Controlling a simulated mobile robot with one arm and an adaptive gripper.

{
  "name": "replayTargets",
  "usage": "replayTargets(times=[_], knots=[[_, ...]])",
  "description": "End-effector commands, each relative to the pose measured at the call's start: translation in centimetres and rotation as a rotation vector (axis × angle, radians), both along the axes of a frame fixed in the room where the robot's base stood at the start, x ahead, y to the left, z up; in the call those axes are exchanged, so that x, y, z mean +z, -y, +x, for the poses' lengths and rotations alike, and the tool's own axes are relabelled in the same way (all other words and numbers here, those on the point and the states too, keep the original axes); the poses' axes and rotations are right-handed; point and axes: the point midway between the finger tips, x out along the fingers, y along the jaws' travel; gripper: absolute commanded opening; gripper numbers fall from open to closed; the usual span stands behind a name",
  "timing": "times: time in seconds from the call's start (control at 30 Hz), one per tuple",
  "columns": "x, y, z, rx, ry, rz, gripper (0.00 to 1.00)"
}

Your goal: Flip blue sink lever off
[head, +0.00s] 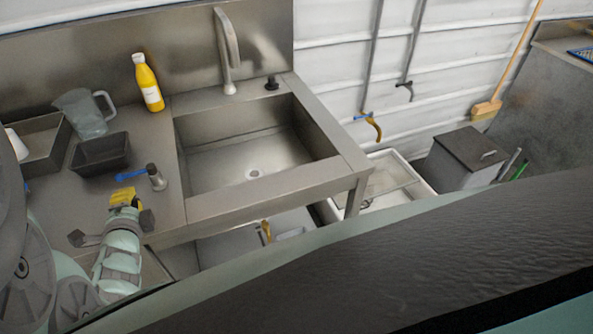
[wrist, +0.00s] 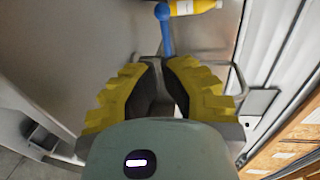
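The blue lever (head: 130,175) sticks out to the left from a short grey valve post (head: 156,178) on the steel counter, left of the sink (head: 250,150). In the wrist view the blue lever (wrist: 166,32) lies straight ahead of the fingertips, its near end close to them. Whether they touch it I cannot tell. My gripper (head: 125,194) is low over the counter, on the near side of the lever.
A yellow bottle (head: 148,84), a clear jug (head: 84,113) and a dark tub (head: 101,154) stand behind the lever. A tall faucet (head: 227,48) rises behind the sink. Another blue handle (head: 362,116) sits on a wall pipe at right.

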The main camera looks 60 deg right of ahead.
Motion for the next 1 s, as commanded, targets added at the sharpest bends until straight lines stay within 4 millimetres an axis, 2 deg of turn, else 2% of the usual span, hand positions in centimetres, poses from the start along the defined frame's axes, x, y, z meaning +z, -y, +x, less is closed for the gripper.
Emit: replayTargets(times=[0.4,0.8,0.93,1.0], knots=[[0.8,-2.6,-3.8,0.000,0.000,-0.001,0.00],[1.4,-3.1,-4.8,-0.001,0.000,-0.013,0.00],[3.2,-2.6,-4.9,-0.012,-0.001,-0.132,0.00],[5.5,-2.2,-5.2,-0.031,0.006,-0.271,0.00]])
